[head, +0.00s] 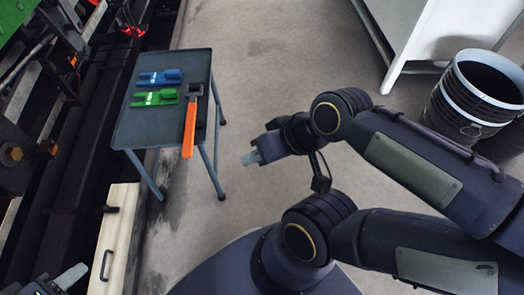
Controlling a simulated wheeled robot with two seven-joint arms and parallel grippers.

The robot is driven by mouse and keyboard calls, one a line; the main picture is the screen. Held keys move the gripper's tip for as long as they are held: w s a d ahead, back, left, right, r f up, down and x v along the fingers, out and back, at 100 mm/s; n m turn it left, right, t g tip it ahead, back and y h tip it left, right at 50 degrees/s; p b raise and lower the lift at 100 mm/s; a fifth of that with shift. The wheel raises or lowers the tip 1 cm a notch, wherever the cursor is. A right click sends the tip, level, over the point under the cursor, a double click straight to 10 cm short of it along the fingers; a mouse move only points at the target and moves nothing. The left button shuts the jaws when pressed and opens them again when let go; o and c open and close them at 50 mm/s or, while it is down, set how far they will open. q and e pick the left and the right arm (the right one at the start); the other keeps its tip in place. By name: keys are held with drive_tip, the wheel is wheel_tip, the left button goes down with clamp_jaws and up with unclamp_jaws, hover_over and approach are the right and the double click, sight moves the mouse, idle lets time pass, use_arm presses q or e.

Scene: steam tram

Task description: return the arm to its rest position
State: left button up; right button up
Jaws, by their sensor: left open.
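My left gripper (72,277) shows only in part at the bottom left corner, beside the pale board; it is open, with nothing seen between its fingers. My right gripper (250,158) hangs over the bare floor, to the right of the small dark table, apart from it. My dark arm links fill the lower right.
The small table (150,122) carries a blue tool (160,77), a green tool (155,98) and an orange-handled hammer (189,125). Dark machinery (60,130) lines the left. A white cabinet (425,35) and dark buckets (465,105) stand at the right. The middle floor is clear.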

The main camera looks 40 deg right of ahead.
use_arm(q)
drive_tip(key=shift+r, duration=0.1)
use_arm(e)
drive_tip(key=shift+r, duration=0.1)
use_arm(q)
wheel_tip(320, 180, up, 32)
drive_tip(key=p, duration=3.2)
drive_tip(key=shift+r, duration=0.15)
use_arm(e)
wheel_tip(320, 180, up, 32)
drive_tip(key=shift+r, duration=0.15)
use_arm(q)
drive_tip(key=shift+c, duration=0.5)
use_arm(e)
drive_tip(key=shift+c, duration=0.3)
